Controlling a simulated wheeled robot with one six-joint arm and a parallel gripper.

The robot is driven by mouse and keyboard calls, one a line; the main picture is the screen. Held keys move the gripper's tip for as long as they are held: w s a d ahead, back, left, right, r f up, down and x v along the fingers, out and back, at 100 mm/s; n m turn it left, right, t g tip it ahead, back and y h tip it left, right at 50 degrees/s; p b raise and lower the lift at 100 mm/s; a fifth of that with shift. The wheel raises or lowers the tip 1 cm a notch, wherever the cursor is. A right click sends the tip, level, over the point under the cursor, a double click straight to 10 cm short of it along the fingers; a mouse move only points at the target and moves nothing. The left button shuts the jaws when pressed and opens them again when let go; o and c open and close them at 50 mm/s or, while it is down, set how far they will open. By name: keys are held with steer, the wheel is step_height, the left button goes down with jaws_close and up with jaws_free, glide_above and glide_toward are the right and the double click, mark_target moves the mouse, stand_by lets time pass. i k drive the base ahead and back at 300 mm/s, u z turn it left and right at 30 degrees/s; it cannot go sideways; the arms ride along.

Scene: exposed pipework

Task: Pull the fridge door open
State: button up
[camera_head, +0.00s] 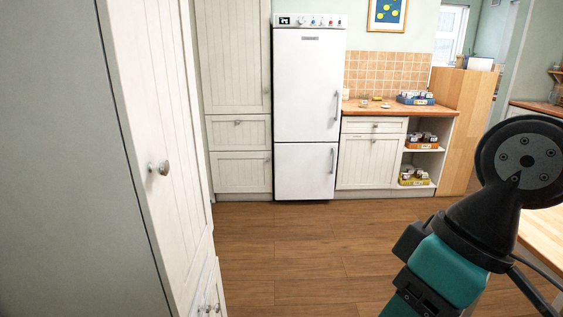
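The fridge (308,95) is tall and white and stands against the far wall, a little right of the middle of the head view. Its large upper door and smaller lower door (302,171) both look shut. A vertical handle (337,105) is on the right side of the upper door, and a shorter one (332,160) is on the lower door. A control panel with knobs runs along the top. My arm shows at the lower right, well apart from the fridge and nearer to me. My gripper's fingers are not in view.
A cream cabinet with a round knob (163,168) stands close on the left. Cream cupboards (235,60) adjoin the fridge on its left. A low counter (372,160) and shelves with jars are on its right. Wooden floor (290,250) before the fridge is clear. A wooden worktop edge (543,235) is at the right.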

mark_target(308, 65)
steer(key=z, duration=0.1)
steer(key=i, duration=4.65)
steer(key=z, duration=0.05)
